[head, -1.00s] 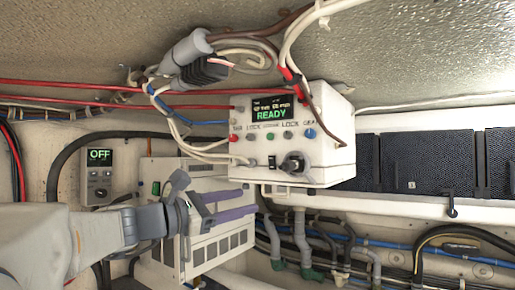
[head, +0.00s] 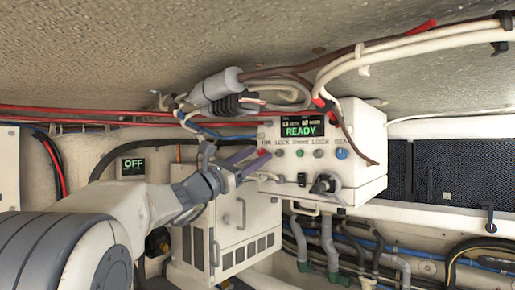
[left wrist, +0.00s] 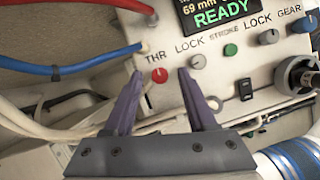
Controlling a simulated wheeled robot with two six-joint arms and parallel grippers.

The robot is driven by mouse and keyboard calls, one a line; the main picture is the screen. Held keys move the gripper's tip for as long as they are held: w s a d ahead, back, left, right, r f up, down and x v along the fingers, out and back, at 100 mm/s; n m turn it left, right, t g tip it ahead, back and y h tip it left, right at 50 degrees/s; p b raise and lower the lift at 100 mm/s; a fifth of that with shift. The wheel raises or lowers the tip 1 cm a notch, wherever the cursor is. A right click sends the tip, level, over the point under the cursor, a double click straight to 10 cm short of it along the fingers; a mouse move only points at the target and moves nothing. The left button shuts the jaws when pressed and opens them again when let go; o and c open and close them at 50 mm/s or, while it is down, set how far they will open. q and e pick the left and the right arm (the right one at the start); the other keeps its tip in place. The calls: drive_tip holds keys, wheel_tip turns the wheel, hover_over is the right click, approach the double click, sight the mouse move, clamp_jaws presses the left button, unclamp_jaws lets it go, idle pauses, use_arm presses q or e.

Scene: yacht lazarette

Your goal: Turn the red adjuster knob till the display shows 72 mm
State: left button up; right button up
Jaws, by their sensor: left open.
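The red adjuster knob (left wrist: 159,75), under the label THR, is on the white control box (head: 340,185). The display (left wrist: 215,10) shows 69 mm and READY in the left wrist view; it also shows in the head view (head: 301,127). My left gripper (left wrist: 159,84) is open, with its purple fingers either side of the knob in the wrist picture. I cannot tell whether the tips touch it. In the head view the left gripper (head: 252,163) is at the box's left front edge, close to the red knob (head: 264,153). My right gripper is not in view.
Grey, green and blue knobs (head: 341,154) sit right of the red one. A black rocker switch (head: 301,179) and a connector (head: 326,183) are below. White cables (left wrist: 40,105) run close by on the left. A vented white cabinet (head: 225,235) stands below the arm.

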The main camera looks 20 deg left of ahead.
use_arm(q)
drive_tip(key=shift+w, duration=0.2)
clamp_jaws()
drive_tip(key=shift+f+m+g+h+b, duration=0.2)
drive_tip(key=shift+m+g+h+b, duration=0.4)
drive_tip(key=shift+m+b, duration=0.9)
drive_tip(key=shift+a+r+m+g+h+b, duration=0.1)
drive_tip(key=shift+m+g+h+b, duration=0.3)
drive_tip(key=shift+m+b, duration=0.5)
drive_tip(key=m+g, duration=0.1)
drive_tip(key=m, duration=0.2)
drive_tip(key=shift+r+m+h, duration=0.15)
drive_tip(key=shift+m+h, duration=0.15)
drive_tip(key=shift+a+r+m+g+b, duration=0.15)
drive_tip(key=shift+m+g+b, duration=0.4)
drive_tip(key=shift+m, duration=0.95)
drive_tip(key=shift+m+g+h, duration=0.3)
drive_tip(key=shift+g, duration=0.05)
